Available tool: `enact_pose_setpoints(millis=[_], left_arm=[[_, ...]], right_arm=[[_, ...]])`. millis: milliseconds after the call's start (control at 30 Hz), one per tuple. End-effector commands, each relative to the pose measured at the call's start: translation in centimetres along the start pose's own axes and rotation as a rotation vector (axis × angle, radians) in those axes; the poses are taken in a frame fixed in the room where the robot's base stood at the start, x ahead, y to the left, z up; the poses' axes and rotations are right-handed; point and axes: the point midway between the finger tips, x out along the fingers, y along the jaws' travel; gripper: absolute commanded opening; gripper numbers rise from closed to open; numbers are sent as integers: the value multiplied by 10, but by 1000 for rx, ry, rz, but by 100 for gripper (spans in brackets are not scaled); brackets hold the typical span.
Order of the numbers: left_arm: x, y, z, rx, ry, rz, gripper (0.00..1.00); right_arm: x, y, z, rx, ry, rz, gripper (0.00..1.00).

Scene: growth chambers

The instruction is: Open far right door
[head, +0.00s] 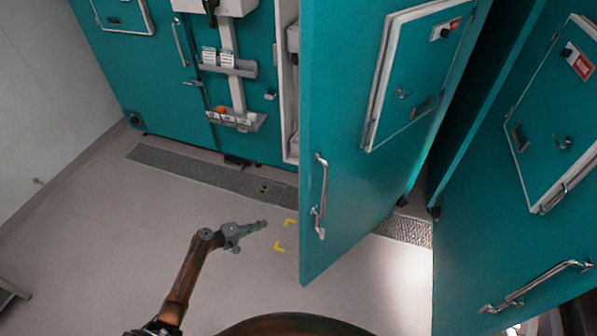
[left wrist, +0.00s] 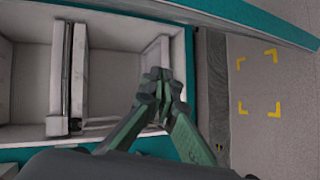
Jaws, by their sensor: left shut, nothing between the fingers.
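The far right door (head: 505,235) is a teal panel at the right edge of the head view, with a silver bar handle (head: 535,287) low on it and a small white-framed hatch (head: 550,120). A dark gap shows left of it; I cannot tell how far it stands open. Left of it, another teal door (head: 335,120) stands swung out, with a handle (head: 321,195) near its free edge. My left gripper (head: 264,224) is shut and empty, over the floor left of that door and apart from both handles. Its closed fingers show in the left wrist view (left wrist: 157,78). My right gripper is out of view.
Teal chambers (head: 160,60) line the back, with a rack of small labelled boxes (head: 228,65). A grey floor grate (head: 180,170) runs along their base. Yellow corner marks (head: 285,232) lie on the floor. Open floor (head: 90,250) lies at the left.

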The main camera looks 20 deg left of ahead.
Motion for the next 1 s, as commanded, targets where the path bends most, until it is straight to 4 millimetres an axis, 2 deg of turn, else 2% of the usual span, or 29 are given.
enact_pose_setpoints(millis=[33,100,200,300,400,567,1000], left_arm=[[-7,63,-5,-2,-24,78,0],[-14,124,-5,-9,-64,168,0],[-24,190,-2,-15,-115,265,0],[-33,228,3,-16,-151,324,0],[-36,247,6,-16,-170,353,0],[-22,256,9,-19,-174,360,0],[58,287,23,-17,-173,357,0]], right_arm=[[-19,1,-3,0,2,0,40],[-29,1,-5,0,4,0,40],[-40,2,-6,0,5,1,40],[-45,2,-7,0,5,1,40],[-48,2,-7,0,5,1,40],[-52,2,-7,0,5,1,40],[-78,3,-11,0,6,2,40]])
